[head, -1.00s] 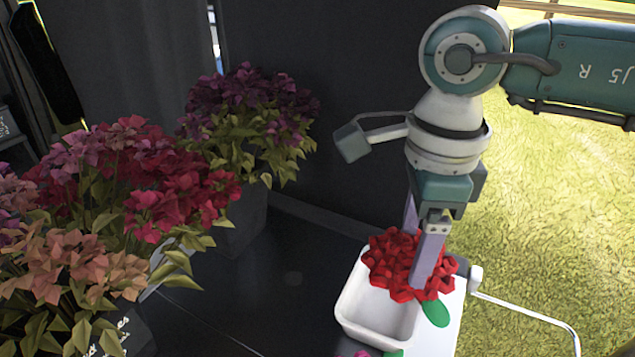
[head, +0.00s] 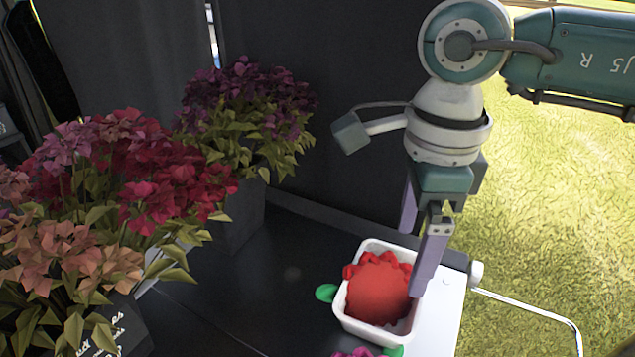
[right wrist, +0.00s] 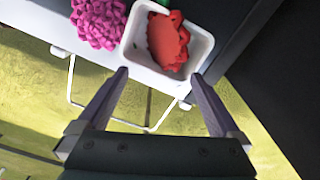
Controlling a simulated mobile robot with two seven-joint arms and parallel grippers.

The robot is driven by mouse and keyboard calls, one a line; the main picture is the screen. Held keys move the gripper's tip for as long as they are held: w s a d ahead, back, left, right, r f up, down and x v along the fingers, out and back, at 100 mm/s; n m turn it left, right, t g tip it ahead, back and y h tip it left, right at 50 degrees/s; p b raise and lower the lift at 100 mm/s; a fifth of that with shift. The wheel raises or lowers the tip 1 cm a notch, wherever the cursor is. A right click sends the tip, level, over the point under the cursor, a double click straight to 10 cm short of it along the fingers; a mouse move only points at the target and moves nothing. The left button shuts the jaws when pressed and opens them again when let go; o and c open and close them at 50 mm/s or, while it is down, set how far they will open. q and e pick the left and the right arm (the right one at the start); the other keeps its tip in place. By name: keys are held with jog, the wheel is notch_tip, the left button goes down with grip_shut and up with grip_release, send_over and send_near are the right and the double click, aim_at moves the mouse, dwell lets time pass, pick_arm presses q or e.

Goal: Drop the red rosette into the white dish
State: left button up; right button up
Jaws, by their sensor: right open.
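In the right wrist view the rosette (right wrist: 168,40) shows tilted inside the dish (right wrist: 203,45). My right gripper (head: 420,262) is open and empty, at the dish's back right side in the head view. In the right wrist view its fingers (right wrist: 163,76) stand wide apart, with nothing between them. My left gripper is out of view.
A magenta rosette (right wrist: 99,22) lies beside the dish; only its edge shows in the head view. Potted flowers (head: 130,190) crowd the left, and a purple-flowered pot (head: 238,215) stands behind.

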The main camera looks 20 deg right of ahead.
notch_tip(320, 180, up, 9)
dwell(0.3)
